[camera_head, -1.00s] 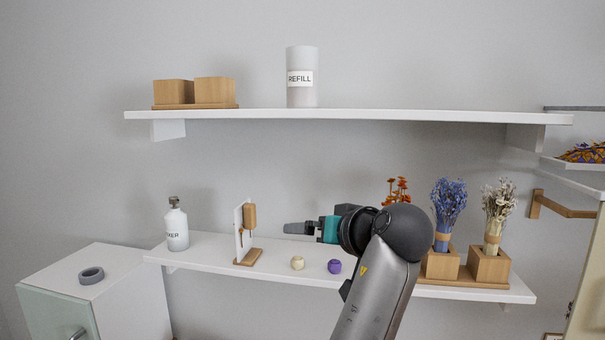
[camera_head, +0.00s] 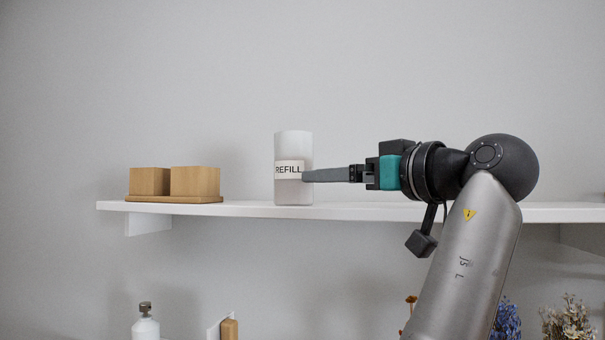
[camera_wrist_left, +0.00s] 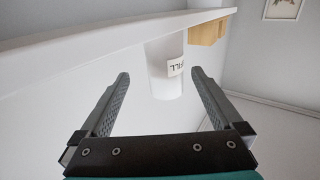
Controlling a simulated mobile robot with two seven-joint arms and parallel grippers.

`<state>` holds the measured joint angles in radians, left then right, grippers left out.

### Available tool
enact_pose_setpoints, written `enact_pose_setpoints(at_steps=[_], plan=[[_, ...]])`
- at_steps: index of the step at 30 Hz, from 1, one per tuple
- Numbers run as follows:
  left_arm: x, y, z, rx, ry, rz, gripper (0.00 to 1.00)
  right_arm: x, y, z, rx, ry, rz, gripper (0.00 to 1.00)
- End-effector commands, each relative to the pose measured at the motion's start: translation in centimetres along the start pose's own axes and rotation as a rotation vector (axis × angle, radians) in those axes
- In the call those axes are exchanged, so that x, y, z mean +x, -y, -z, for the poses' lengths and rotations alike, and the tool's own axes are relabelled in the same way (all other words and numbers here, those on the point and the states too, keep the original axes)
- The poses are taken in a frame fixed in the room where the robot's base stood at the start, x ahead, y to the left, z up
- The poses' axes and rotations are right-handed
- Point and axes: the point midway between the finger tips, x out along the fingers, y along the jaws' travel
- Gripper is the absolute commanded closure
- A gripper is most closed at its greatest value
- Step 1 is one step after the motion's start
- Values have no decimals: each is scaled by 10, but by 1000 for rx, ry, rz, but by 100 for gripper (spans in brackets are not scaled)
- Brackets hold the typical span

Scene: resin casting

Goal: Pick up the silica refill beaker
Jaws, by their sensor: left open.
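The silica refill beaker (camera_head: 293,145), a pale cylinder labelled REFILL, stands upright on the upper white shelf (camera_head: 250,209). My left gripper (camera_head: 306,176) reaches in from the right, level with the label, its fingertips overlapping the beaker's right edge in the head view. In the left wrist view the beaker (camera_wrist_left: 164,68) appears upside down between the tips of the open left gripper (camera_wrist_left: 161,74), with a gap on each side. Whether the tips have passed its near side is hard to tell. My right gripper is not in view.
Two wooden blocks (camera_head: 195,182) sit on a wooden tray (camera_head: 172,199) left of the beaker on the same shelf. Below are a white bottle (camera_head: 145,326) and dried flowers (camera_head: 568,322). The shelf between tray and beaker is clear.

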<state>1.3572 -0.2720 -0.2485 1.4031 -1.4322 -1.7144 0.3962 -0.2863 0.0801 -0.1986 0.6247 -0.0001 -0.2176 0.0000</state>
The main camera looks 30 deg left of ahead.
Motion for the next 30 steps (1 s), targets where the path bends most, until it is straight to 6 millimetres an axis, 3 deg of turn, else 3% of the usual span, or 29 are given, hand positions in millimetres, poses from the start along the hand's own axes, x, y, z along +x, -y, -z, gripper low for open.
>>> enact_pose_setpoints(at_steps=[3, 9, 18, 30], plan=[[28, 1, 2, 3, 1, 5, 0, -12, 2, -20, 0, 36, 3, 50], [67, 1, 2, 2, 1, 3, 0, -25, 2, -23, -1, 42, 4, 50], [90, 1, 1, 1, 1, 1, 0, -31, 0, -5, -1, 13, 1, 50], [135, 4, 3, 2, 1, -1, 0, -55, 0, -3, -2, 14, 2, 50]])
